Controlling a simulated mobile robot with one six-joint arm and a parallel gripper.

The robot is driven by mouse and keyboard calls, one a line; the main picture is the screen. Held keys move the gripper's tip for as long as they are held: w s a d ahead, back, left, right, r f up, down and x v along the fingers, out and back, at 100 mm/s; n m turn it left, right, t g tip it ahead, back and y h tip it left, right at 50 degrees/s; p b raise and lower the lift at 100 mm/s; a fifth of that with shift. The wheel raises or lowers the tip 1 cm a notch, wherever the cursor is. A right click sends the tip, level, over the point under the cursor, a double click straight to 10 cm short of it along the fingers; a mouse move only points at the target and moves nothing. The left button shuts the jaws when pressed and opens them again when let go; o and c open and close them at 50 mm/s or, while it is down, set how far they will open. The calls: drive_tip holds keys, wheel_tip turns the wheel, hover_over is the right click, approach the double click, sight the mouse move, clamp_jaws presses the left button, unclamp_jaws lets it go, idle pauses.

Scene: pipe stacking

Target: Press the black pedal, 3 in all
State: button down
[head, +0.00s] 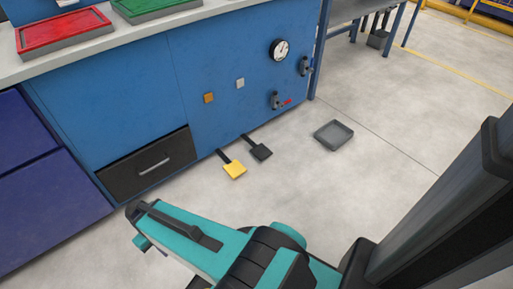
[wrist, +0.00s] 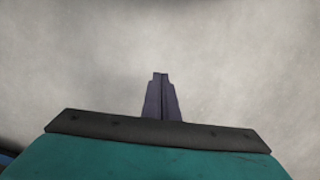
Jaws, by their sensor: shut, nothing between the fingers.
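The black pedal (head: 259,151) sticks out from the base of the blue cabinet, low over the floor. A yellow pedal (head: 235,170) sits beside it, to its left. From the head view I cannot tell how far either is pressed. My gripper shows in the wrist view (wrist: 160,95), its fingers together and empty, with bare floor behind them. In the head view my teal arm reaches toward the lower left, in front of the cabinet and apart from both pedals; the fingertips are not clear there.
The blue cabinet (head: 120,75) has a dark drawer (head: 150,165), an orange square (head: 208,98), a light square (head: 240,83), a gauge (head: 280,49) and valves (head: 275,101). A grey tray (head: 334,134) lies on the floor right of the pedals. Red (head: 64,31) and green trays (head: 150,8) stand on the counter.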

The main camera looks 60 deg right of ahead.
drive_tip(key=w+d+r+t, duration=0.2)
drive_tip(key=w+d+r, duration=0.3)
drive_tip(key=w, duration=0.4)
drive_tip(key=w+d+m+t+y, duration=0.1)
drive_tip(key=w+d, duration=0.2)
drive_tip(key=d, duration=0.4)
drive_tip(key=w+d+r+m+t, duration=0.1)
drive_tip(key=w+d+m, duration=0.1)
drive_tip(key=d, duration=0.5)
drive_tip(key=w+d+m+t+y, duration=0.1)
drive_tip(key=w+d, duration=0.2)
drive_tip(key=d, duration=0.4)
drive_tip(key=s+d+m+t+h, duration=0.1)
drive_tip(key=s+d, duration=0.4)
drive_tip(key=d, duration=0.9)
drive_tip(key=s+d+m+t+h, duration=0.2)
drive_tip(key=s+d, duration=0.3)
drive_tip(key=d, duration=1)
drive_tip(key=s+d+f+m+t+h, duration=0.1)
drive_tip(key=s+d+m, duration=0.3)
drive_tip(key=d, duration=1.1)
drive_tip(key=shift+s+t+h, duration=0.4)
drive_tip(key=shift+s+t, duration=0.5)
drive_tip(key=shift+s, duration=0.05)
drive_tip(key=shift+a+f, duration=0.1)
drive_tip(key=b, duration=0.1)
hover_over(258, 148)
drive_tip(key=shift+f, duration=3.1)
drive_tip(key=shift+f+b, duration=1.1)
drive_tip(key=shift+f, duration=0.15)
